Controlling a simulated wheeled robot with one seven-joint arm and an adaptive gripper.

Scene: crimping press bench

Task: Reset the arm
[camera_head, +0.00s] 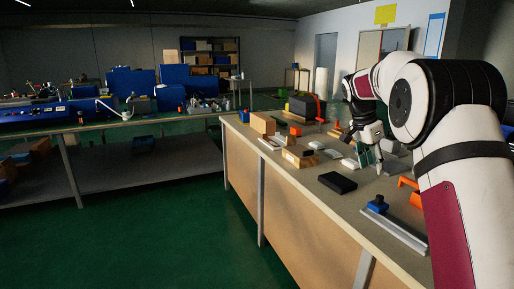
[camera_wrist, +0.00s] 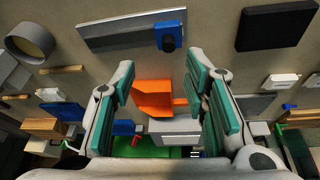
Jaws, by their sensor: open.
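My arm reaches over the workbench (camera_head: 291,170) from the right in the head view. My gripper (camera_head: 371,165) hangs above the bench top, pointing down. In the wrist view my gripper (camera_wrist: 168,95) has its two green-padded fingers wide apart, with nothing held between them. An orange bracket-like part (camera_wrist: 153,98) shows between and beyond the fingers. It appears to lie on the bench below, and I cannot tell its distance from the fingertips.
A black block (camera_head: 338,182) and a blue part on a metal rail (camera_head: 400,232) lie on the near bench. A cardboard-coloured box (camera_head: 263,123) stands at its far left. In the wrist view a round ring (camera_wrist: 31,42) lies at upper left. Green floor (camera_head: 190,235) is clear left of the bench.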

